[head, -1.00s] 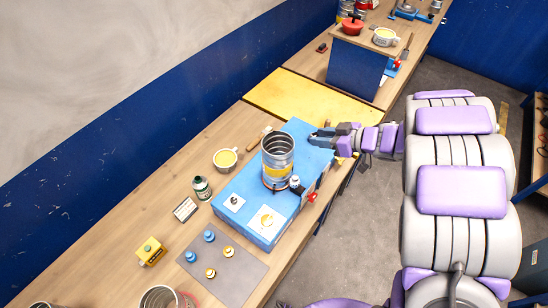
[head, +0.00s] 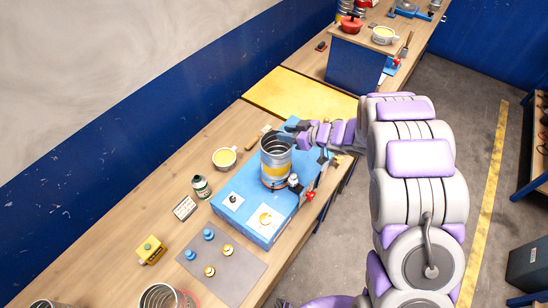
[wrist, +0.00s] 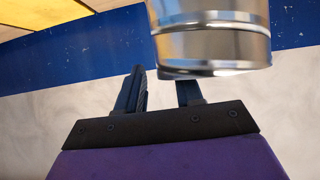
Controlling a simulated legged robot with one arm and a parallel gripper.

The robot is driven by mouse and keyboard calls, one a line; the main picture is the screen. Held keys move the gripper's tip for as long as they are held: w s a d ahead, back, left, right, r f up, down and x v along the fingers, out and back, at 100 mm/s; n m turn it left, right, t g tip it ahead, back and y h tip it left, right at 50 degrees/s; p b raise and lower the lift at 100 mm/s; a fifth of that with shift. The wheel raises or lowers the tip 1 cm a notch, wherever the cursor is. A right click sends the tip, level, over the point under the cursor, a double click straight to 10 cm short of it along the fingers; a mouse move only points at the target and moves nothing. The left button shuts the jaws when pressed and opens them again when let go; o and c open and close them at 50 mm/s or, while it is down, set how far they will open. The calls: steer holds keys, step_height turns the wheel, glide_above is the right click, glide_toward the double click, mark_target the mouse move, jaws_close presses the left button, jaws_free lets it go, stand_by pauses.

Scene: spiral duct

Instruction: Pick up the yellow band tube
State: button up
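The yellow band tube (head: 276,150) is a ribbed metal cylinder with a yellow band low on its side. It stands upright on the blue box (head: 248,212). My gripper (head: 287,133) is beside its upper rim, on the far right side in the head view. In the wrist view my gripper (wrist: 160,85) has its two dark fingers apart with nothing between them. The shiny tube end (wrist: 212,42) fills the upper right there and overlaps the tip of the right finger. I cannot tell whether they touch.
A small valve with a red knob (head: 310,196) stands close to the tube's right. White-framed parts lie on the box front. A cup (head: 225,158), a dark bottle (head: 201,187) and a grey mat (head: 240,275) are on the bench. The yellow board (head: 300,95) behind is clear.

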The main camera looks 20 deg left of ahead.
steer(key=shift+w+a+f, duration=0.15)
steer(key=shift+a, duration=0.05)
steer(key=shift+a, duration=0.1)
jaws_close()
stand_by(1.3)
